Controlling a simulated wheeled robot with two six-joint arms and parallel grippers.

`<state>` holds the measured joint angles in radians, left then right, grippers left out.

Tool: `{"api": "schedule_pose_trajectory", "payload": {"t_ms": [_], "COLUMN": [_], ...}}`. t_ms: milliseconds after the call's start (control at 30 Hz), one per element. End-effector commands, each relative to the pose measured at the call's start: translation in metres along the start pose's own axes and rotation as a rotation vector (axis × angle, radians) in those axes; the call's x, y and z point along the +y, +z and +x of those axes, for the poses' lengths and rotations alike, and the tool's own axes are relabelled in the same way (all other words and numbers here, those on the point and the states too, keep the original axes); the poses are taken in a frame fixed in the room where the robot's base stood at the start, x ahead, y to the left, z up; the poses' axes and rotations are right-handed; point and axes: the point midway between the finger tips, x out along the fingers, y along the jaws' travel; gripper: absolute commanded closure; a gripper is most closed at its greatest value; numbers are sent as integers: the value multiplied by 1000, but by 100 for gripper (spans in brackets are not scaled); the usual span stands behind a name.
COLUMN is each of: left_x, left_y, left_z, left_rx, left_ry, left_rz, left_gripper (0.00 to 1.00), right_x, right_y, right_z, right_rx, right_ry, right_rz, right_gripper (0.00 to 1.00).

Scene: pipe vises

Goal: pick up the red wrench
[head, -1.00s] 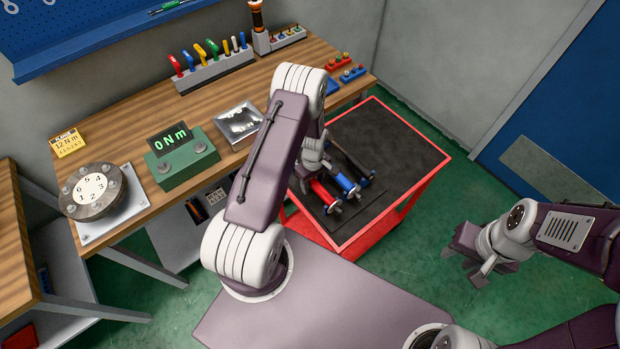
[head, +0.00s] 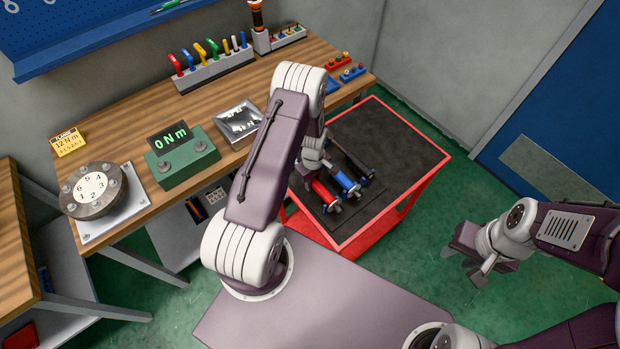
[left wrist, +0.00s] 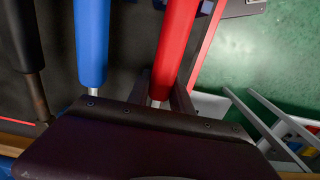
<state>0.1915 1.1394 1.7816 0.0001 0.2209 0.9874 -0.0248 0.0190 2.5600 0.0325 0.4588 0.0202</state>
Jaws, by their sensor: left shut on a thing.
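The red wrench (head: 321,190) lies on the dark top of the red cart, partly hidden by my left arm in the head view. Its red handle (left wrist: 175,45) and a short piece of bare shaft show in the left wrist view. My left gripper (head: 306,180) is shut on the red wrench, with its fingers around the shaft just below the handle (left wrist: 160,97). My right gripper (head: 466,266) is open and empty, over the floor to the right of the cart.
A blue wrench (head: 347,184) lies close beside the red one, and a black wrench (head: 352,158) lies beyond it. The cart (head: 424,192) has a raised red rim. The workbench (head: 110,150) behind holds a torque display (head: 182,158) and a numbered dial (head: 94,190).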

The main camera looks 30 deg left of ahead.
Motion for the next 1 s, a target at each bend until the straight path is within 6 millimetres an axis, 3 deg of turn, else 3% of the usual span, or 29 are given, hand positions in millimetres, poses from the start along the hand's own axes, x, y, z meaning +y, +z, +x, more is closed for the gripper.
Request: {"api": "schedule_pose_trajectory", "payload": {"t_ms": [1000], "left_x": [2], "left_y": [-1], "left_z": [-7], "left_rx": [2], "left_ry": [3], "left_rz": [0], "left_gripper": [100], "right_x": [0], "right_y": [0], "right_z": [3], "right_rx": [0], "right_ry": [0], "right_rz": [0], "right_gripper": [64]}}
